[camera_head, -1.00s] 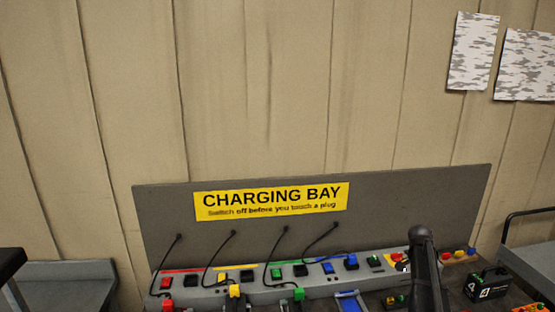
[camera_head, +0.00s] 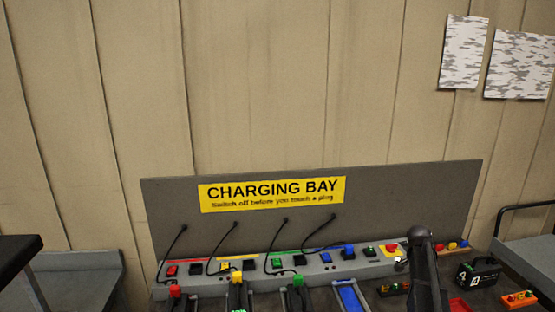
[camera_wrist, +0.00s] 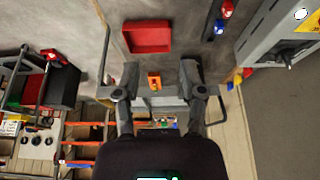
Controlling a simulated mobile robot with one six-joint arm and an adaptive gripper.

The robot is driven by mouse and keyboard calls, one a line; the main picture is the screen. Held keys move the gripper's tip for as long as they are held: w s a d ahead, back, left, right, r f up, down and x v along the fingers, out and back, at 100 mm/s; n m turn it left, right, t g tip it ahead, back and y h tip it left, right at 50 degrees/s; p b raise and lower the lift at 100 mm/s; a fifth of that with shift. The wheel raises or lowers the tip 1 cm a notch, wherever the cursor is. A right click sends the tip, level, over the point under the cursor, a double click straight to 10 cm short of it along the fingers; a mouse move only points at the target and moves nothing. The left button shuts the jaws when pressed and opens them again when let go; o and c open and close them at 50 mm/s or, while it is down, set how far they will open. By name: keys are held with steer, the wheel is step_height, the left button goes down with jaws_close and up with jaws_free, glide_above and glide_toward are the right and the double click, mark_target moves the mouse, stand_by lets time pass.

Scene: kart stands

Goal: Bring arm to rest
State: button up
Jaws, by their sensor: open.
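My gripper (camera_wrist: 158,92) shows in the wrist view with its two dark fingers spread apart and nothing held between them. It hangs in the air above the floor and work surfaces. In the head view, a dark upright part of my arm (camera_head: 424,265) stands in front of the right end of the charging bench; my fingertips do not show there. A small orange item (camera_wrist: 154,81) lies below, seen between the fingers, with clear distance to them.
The charging bench (camera_head: 385,262) carries several coloured plugs and switches before a grey backboard (camera_head: 400,195). A black battery (camera_head: 478,270) and an orange tray (camera_head: 518,299) stand at right. A red tray (camera_wrist: 148,37) lies beyond my fingers. Side tables flank the bench.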

steer(key=s+a+f+n+y+b, duration=0.1)
steer(key=s+a+f+n+b, duration=0.2)
steer(key=a, duration=0.8)
steer(key=s+a+f+n+y+b, duration=0.2)
steer(key=s+a+f+n+b, duration=0.1)
steer(key=s+a+n, duration=0.5)
steer(key=s+a+f+n+y+b, duration=0.1)
steer(key=s+a+f+n+b, duration=0.2)
steer(key=s+a, duration=0.6)
steer(key=a+f+n, duration=0.2)
steer(key=a, duration=0.4)
steer(key=shift+s+a+f+g+b, duration=0.2)
steer(key=shift+s+a+g+b, duration=0.1)
steer(key=shift+s+a, duration=0.1)
steer(key=shift+o, duration=0.3)
